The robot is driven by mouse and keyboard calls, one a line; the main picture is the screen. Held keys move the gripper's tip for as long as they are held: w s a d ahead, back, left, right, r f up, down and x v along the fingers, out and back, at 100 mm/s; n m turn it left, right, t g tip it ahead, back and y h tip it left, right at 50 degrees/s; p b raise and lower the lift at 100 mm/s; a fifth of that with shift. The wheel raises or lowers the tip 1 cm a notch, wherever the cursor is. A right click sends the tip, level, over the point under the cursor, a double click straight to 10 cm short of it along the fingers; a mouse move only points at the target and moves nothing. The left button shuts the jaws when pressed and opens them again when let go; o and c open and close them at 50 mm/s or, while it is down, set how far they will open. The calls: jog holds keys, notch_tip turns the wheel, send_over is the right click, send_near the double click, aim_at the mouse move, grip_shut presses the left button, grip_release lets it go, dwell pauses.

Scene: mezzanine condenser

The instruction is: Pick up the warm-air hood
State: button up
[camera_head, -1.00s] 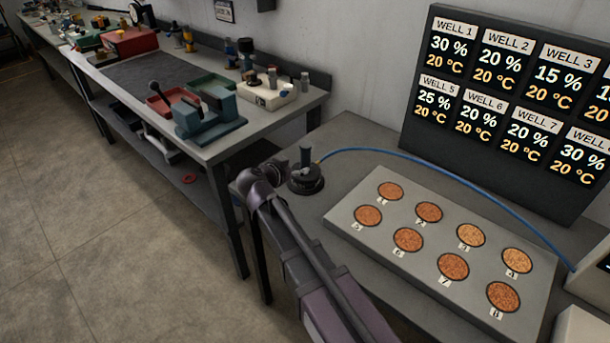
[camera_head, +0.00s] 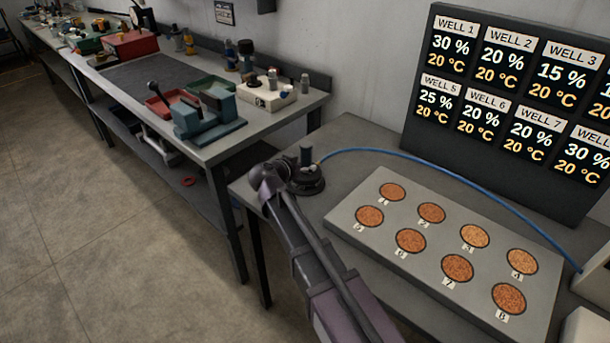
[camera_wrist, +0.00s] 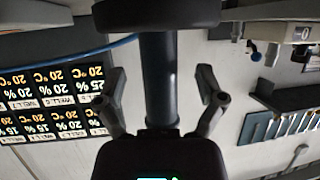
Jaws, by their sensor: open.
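The warm-air hood (camera_head: 310,184) stands upright on the grey bench, behind and left of the well block, with a round black base and an upright handle. A blue hose runs from it. In the wrist view its dark blue-grey handle (camera_wrist: 158,75) runs between my gripper's fingers, and its wide dark base (camera_wrist: 155,15) is at the top. My gripper (camera_wrist: 160,92) is open, one finger on each side of the handle, with a visible gap on both sides. In the head view my arm's end hides the hood's left side, and the fingers cannot be made out.
The well block (camera_head: 375,232) with several filled, numbered wells lies right of my arm. The blue hose (camera_head: 440,170) arcs behind it. A dark display board (camera_head: 415,130) stands at the back. A workbench with tools (camera_head: 255,122) is at the left, beyond a gap.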

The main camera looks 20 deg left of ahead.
jog(key=shift+x, duration=1)
jog(key=shift+r, duration=0.1)
grip_shut()
